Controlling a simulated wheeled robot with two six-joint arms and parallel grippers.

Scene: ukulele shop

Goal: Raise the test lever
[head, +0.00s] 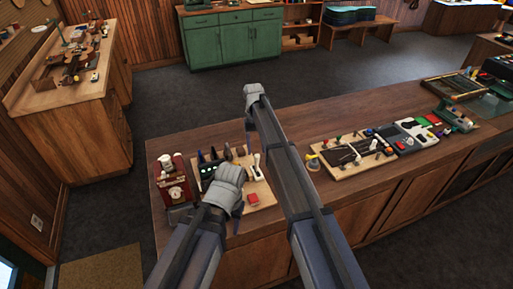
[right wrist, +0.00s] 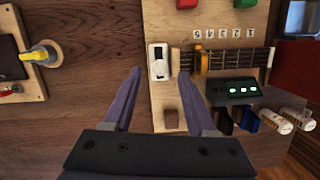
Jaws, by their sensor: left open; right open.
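The test lever, a white handle on a pale plate (head: 257,166), stands on the right part of a light wooden test board (head: 265,187). In the right wrist view the white lever plate (right wrist: 158,62) lies just beyond my fingertips, between their lines. My right gripper (head: 250,143) points down behind the board, empty. Its two fingers (right wrist: 160,88) are spread, apart from the lever.
The board carries a red button (head: 253,199), a ukulele neck (right wrist: 235,60) and a black box with green lights (right wrist: 236,91). A red-brown device (head: 173,182) stands left. The counter behind is clear.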

